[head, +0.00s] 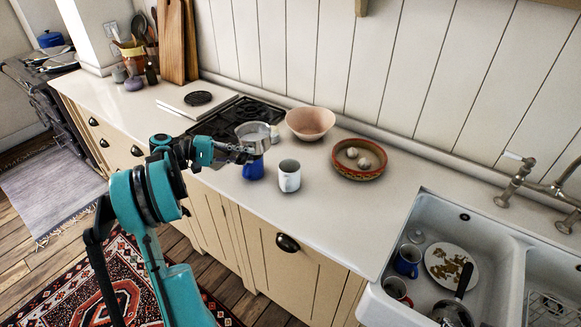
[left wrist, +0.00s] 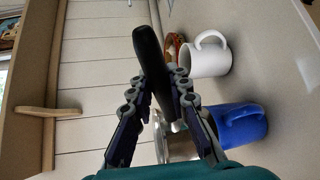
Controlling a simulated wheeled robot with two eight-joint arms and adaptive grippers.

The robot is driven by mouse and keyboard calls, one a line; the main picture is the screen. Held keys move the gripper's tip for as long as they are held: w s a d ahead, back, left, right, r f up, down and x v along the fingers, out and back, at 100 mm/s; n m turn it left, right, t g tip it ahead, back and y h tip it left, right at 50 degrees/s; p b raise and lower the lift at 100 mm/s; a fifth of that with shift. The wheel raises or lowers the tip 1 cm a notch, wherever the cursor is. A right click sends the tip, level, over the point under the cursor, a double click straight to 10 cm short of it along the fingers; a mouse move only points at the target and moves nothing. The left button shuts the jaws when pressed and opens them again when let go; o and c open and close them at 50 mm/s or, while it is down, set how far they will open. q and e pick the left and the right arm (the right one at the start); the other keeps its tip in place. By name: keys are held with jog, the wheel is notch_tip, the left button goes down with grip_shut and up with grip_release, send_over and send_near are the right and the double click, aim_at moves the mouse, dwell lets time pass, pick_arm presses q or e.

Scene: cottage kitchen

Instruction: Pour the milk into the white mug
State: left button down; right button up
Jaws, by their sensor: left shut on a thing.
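A small metal pan (head: 252,132) with a pale inside is held above the worktop. It looks roughly upright; I cannot tell how much milk is in it. My left gripper (head: 243,151) is shut on its black handle, which runs between the fingers in the left wrist view (left wrist: 152,60). The metal body (left wrist: 182,148) is partly hidden behind the fingers there. The white mug (head: 289,178) stands upright on the worktop, to the right of the pan and apart from it. It also shows in the left wrist view (left wrist: 205,61). My right gripper is not in view.
A blue mug (head: 254,171) stands below the pan, left of the white mug. A pink bowl (head: 310,122), a small pale container (head: 275,134) and a patterned red bowl (head: 358,172) stand behind. The hob (head: 238,118) is behind left, the sink (head: 405,212) at right.

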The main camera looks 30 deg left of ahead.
pick_arm(q)
jog(key=shift+s+d+r+m+y+p, duration=0.1)
jog(key=shift+d+r+m+y+p, duration=0.15)
jog(key=shift+d+m+y+p, duration=0.45)
jog(key=shift+d+f+p, duration=0.2)
jog(key=shift+d+p, duration=0.2)
jog(key=shift+d, duration=0.15)
jog(key=d+f+m+g+y+p, duration=0.1)
jog(key=d+f+m+y+p, duration=0.1)
jog(key=d+f+y, duration=0.2)
jog(key=shift+s+d+f+m+y+p, duration=0.25)
jog(key=shift+d+f+m+y+p, duration=0.15)
jog(key=shift+y, duration=0.4)
jog(key=shift+f+y+p, duration=0.1)
jog(key=shift+y+p, duration=0.45)
jog(key=shift+y, duration=0.25)
jog(key=shift+f+m+y, duration=0.3)
jog(key=shift+f+m, duration=0.1)
jog(key=shift+d+f+y, duration=0.1)
jog(key=shift+f+y, duration=0.2)
jog(key=shift+f, duration=0.15)
